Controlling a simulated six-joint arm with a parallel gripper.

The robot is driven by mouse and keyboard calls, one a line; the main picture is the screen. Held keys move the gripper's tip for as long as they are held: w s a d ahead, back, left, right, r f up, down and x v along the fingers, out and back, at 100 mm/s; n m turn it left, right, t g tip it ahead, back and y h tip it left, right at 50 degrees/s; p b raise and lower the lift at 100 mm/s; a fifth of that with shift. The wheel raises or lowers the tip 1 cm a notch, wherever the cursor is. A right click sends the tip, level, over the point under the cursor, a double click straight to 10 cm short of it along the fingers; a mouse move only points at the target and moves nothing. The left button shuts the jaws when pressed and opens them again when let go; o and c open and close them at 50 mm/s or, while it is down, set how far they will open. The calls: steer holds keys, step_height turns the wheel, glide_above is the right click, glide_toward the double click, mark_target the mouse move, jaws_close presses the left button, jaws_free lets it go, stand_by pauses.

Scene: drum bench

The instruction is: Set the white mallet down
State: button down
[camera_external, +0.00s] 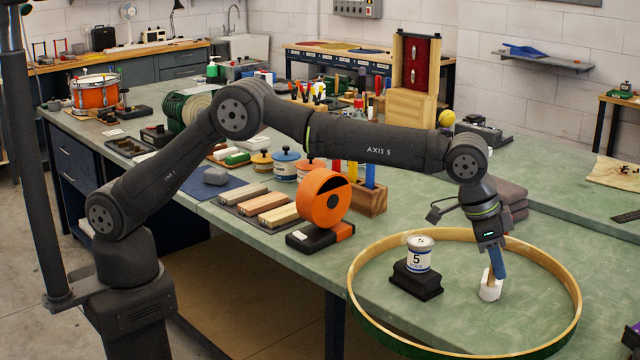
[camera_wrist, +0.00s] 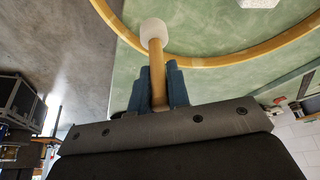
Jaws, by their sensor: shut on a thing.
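The white mallet has a white cylindrical head (camera_external: 490,289) and a wooden handle (camera_external: 491,275). It hangs head down inside a large wooden drum hoop (camera_external: 576,287) with a green outer side. The head is at or just above the green bench top; I cannot tell whether it touches. My gripper (camera_external: 497,264) has blue fingers shut on the handle above the head. In the wrist view the head (camera_wrist: 154,31) points away from me, and the handle (camera_wrist: 158,72) runs between the blue fingers of my gripper (camera_wrist: 158,88). The hoop rim (camera_wrist: 230,57) shows behind.
A white can marked 5 (camera_external: 419,255) stands on a black block (camera_external: 416,281) inside the hoop, left of the mallet. Folded dark cloths (camera_external: 513,199) lie behind. Bench top right of the hoop is mostly clear.

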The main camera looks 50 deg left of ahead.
steer(key=shift+w+d+f, duration=0.35)
steer(key=shift+w+f, duration=0.95)
steer(key=shift+f, duration=0.5)
steer(key=shift+w+d+f, duration=0.3)
steer(key=shift+w+f, duration=1)
steer(key=shift+f, duration=0.5)
steer(key=shift+w+d+f, duration=0.35)
steer(key=shift+w+f, duration=0.95)
steer(key=shift+f, duration=0.5)
steer(key=shift+f, duration=0.15)
steer(key=c, duration=1.4)
jaws_free()
steer(key=shift+o, duration=0.2)
steer(key=v, duration=1.2)
